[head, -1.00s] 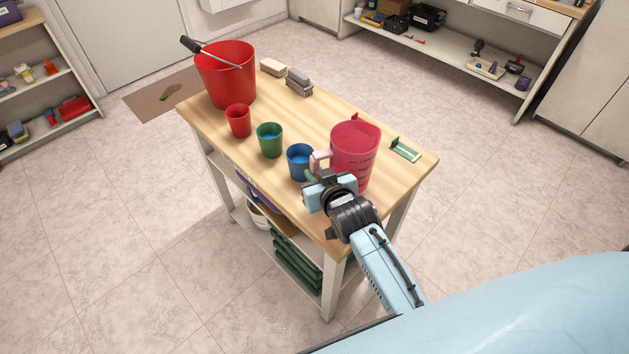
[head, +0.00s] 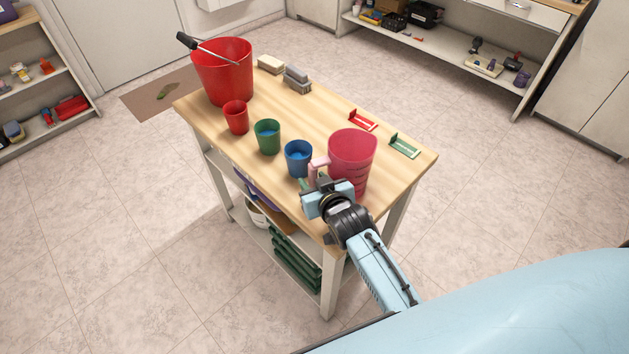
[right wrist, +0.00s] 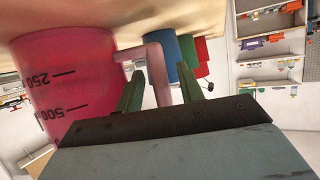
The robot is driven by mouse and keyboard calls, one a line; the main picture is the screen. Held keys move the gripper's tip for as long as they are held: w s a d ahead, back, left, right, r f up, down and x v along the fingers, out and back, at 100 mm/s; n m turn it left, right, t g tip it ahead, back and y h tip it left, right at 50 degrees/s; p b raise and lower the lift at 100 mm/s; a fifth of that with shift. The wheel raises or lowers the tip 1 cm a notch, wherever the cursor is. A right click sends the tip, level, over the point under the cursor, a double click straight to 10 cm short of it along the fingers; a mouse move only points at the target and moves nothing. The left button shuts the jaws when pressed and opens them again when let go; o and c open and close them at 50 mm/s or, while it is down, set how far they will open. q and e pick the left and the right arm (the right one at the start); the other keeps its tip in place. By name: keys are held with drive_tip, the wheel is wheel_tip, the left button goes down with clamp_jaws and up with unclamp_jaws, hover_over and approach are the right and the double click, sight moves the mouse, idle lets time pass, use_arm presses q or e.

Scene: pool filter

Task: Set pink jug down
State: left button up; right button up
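The pink jug (head: 352,155) stands upright at the near right end of the wooden table (head: 310,110). Its handle points left in the head view, and its base looks to be on the tabletop. My right gripper (head: 318,182) is at the handle. In the right wrist view, the handle (right wrist: 157,75) lies between the two green fingers (right wrist: 158,85), with a small gap showing on each side, so the gripper looks open around it. The jug's side with measuring marks (right wrist: 65,80) fills the left of that view. My left gripper is not in view.
A blue cup (head: 299,160), a green cup (head: 267,138) and a red cup (head: 236,118) stand in a row left of the jug. A red bucket (head: 223,75) is at the far left. Red (head: 362,121) and green (head: 404,146) holders lie behind the jug. The table's middle is clear.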

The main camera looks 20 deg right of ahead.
drive_tip(key=shift+r, duration=0.15)
drive_tip(key=p+v, duration=0.2)
drive_tip(key=v, duration=1)
idle(0.3)
